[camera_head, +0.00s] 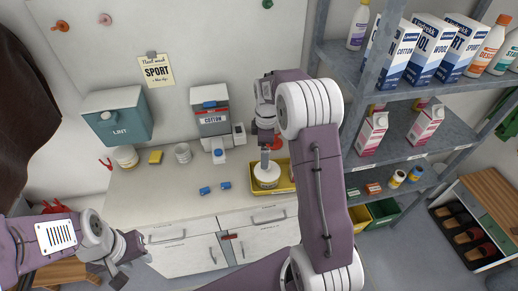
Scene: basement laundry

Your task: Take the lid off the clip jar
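Metal shelving (400,160) stands close at right.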

